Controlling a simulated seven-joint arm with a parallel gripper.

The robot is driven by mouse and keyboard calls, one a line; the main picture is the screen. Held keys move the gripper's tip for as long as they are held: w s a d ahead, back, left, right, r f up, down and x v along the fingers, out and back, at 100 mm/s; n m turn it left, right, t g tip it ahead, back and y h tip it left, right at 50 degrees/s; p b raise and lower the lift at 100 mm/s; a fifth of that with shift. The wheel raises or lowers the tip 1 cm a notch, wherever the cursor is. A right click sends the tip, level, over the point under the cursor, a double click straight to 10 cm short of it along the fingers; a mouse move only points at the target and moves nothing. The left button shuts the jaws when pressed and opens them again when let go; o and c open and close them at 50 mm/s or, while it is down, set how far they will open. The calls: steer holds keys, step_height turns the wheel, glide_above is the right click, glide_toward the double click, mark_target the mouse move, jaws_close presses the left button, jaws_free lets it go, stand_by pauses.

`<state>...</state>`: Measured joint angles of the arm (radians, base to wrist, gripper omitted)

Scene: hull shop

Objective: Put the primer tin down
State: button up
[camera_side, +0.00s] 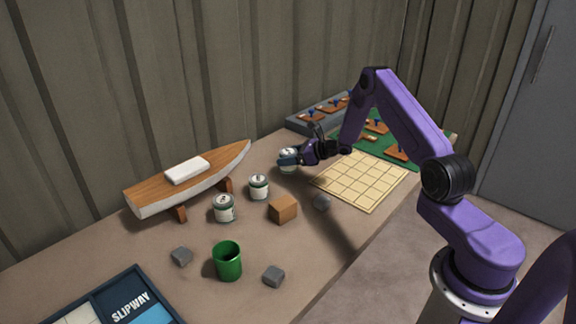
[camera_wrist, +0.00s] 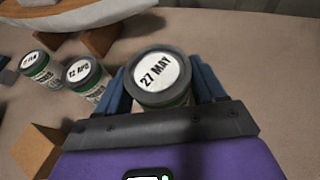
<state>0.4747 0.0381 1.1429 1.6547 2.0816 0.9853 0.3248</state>
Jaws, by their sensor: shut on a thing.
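My gripper (camera_side: 289,158) is shut on a white tin with a dark rim and a green band. The held tin (camera_wrist: 160,78) stands upright between the blue fingers, and its lid reads "27 MAY". It also shows in the side view (camera_side: 288,168), partly hidden by the gripper. I cannot tell whether its base touches the bench. Two similar tins stand on the bench, a nearer one (camera_side: 224,208) and one closer to my gripper (camera_side: 259,187). In the wrist view, one lid reads "12 APR" (camera_wrist: 84,70); the other tin's lid (camera_wrist: 30,60) is too small to read surely.
A model boat (camera_side: 190,180) rests on wooden supports behind the tins. A wooden block (camera_side: 283,209), a green cup (camera_side: 228,262) and several grey stones stand in front. A pale grid board (camera_side: 365,180), a green board (camera_side: 405,150) and a grey tray (camera_side: 296,125) lie right. A "SLIPWAY" tray (camera_side: 140,280) is front left.

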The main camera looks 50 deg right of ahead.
steer(key=shift+w+d+f, duration=0.1)
steer(key=shift+w+f, duration=0.3)
steer(key=shift+f, duration=1.45)
steer(key=shift+s+f, duration=0.1)
steer(key=shift+f, duration=0.1)
steer(key=o, duration=1.3)
steer(key=shift+r, duration=0.1)
